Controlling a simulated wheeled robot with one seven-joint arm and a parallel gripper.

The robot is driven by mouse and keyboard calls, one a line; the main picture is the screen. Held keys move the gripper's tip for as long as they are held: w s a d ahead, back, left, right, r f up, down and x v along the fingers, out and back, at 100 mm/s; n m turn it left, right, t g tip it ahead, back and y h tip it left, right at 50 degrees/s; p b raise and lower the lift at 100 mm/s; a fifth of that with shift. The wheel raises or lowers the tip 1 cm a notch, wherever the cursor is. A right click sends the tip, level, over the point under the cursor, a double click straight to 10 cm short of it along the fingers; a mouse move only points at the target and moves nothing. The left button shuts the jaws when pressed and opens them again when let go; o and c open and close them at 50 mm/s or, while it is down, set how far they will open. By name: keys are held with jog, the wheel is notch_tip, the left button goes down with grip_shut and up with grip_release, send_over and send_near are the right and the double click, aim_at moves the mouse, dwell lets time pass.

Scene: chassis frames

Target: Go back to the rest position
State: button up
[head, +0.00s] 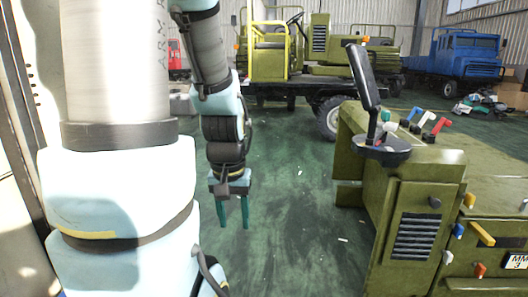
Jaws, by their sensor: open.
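My gripper (233,212) hangs from my arm left of the picture's middle, fingers pointing down. Its two teal fingers are apart with nothing between them, above the dark green floor. It is apart from the olive vehicle on the right.
An olive vehicle (414,195) with coloured levers and a black seat-like part (380,150) stands close on the right. Another olive vehicle (318,50) stands behind, and a blue truck (467,52) at the back right. The green floor (290,200) between is mostly clear.

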notch_tip(320, 180, up, 22)
jog(key=p, duration=1.9)
